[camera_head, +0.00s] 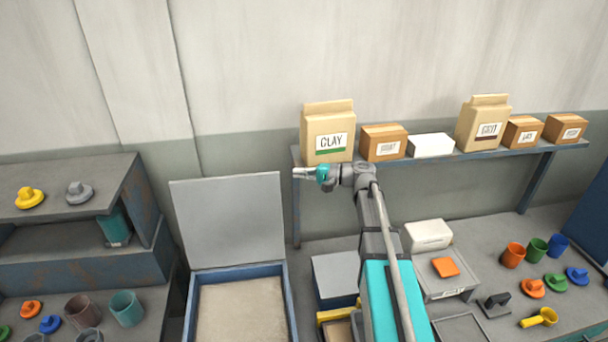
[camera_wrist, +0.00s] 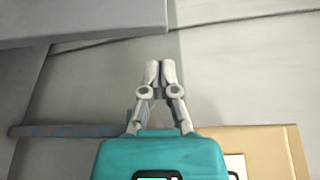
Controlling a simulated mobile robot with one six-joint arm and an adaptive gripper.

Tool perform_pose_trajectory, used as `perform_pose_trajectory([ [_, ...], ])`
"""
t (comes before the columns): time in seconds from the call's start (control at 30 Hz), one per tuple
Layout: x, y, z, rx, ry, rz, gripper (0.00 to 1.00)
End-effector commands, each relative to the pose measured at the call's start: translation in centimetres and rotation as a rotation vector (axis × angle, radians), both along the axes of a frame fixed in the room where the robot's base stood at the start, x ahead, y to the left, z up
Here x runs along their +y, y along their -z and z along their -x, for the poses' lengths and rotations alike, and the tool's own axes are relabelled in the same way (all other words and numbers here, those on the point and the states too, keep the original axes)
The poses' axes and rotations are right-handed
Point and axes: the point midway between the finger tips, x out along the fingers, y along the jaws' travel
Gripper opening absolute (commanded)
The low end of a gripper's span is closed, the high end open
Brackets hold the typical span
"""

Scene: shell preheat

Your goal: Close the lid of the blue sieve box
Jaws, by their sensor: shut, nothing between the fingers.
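The blue sieve box (camera_head: 289,309) stands at the lower middle left of the head view, with pale sand-like material inside. Its flat grey lid (camera_head: 228,222) is open and stands up at the back of the box. My gripper (camera_head: 297,173) points left, just right of the lid's upper right corner in the picture. I cannot tell its depth relative to the lid. In the wrist view my gripper (camera_wrist: 160,66) has its fingertips together with nothing between them. A grey slab at the upper left of the wrist view (camera_wrist: 80,22) may be the lid, but I cannot be sure.
A wall shelf (camera_head: 450,158) with a clay bag (camera_head: 328,130) and several boxes lies just behind and right of my gripper. A grey-topped box (camera_head: 336,273) stands right of the sieve box. A cabinet (camera_head: 95,262) stands left. The wall above the lid is clear.

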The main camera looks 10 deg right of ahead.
Motion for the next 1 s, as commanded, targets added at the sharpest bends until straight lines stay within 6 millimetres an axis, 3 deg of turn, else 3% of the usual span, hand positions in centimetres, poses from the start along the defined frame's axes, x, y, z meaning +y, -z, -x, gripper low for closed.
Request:
perform_pose_trajectory([
  [0.3, 4.0, 0.3, -1.5, 0.000, -0.001, 0.000, 0.00],
  [0.5, 5.5, 0.4, -2.2, 0.000, 0.000, 0.000, 0.00],
  [0.97, 6.1, 0.4, -2.4, 0.000, 0.002, 0.000, 0.00],
  [1.0, 7.0, 0.4, -2.3, 0.000, 0.000, 0.000, 0.00],
])
